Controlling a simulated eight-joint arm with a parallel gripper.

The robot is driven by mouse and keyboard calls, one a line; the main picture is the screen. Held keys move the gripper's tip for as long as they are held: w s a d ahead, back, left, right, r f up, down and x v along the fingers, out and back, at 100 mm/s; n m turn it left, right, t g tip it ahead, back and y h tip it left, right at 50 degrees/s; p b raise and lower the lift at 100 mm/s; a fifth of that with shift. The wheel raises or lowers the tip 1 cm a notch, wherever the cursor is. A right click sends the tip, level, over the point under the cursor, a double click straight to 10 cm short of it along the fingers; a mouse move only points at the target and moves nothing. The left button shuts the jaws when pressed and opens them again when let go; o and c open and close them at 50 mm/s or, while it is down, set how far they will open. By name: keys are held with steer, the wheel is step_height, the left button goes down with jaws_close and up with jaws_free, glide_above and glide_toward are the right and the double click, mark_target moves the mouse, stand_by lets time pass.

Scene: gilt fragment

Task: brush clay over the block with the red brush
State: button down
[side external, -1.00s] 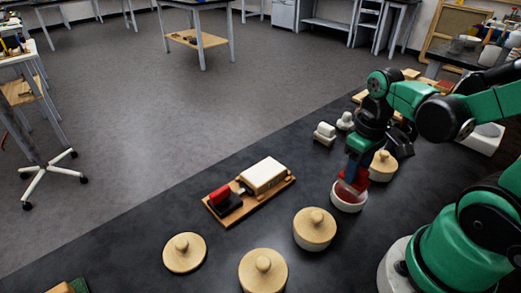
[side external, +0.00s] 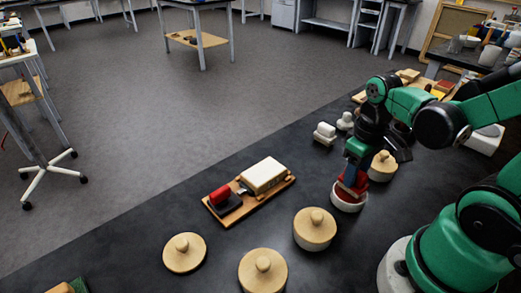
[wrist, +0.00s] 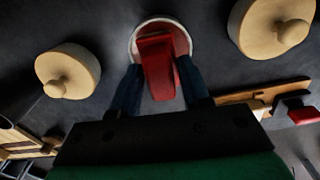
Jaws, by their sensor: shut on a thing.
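My gripper (side external: 355,176) is shut on a red brush (wrist: 158,68), with a blue finger on each side of it in the wrist view. The brush's lower end is in or over a small white bowl (side external: 348,206); the brush hides most of the inside, so contact is unclear. The bowl's pale rim (wrist: 134,42) also shows around the brush in the wrist view. The cream block (side external: 263,175) lies on a wooden board (side external: 236,217) left of the bowl, apart from my gripper.
A red-and-black tool (side external: 223,199) lies on the board beside the block. Round pots with wooden knobbed lids stand near the bowl, at front (side external: 314,229) and behind (side external: 382,165). A lid-like disc (side external: 184,252) lies front left. Small white pieces (side external: 325,133) stand behind.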

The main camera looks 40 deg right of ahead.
steer(key=shift+f, duration=0.45)
stand_by(0.3)
stand_by(0.4)
steer(key=shift+r, duration=3.55)
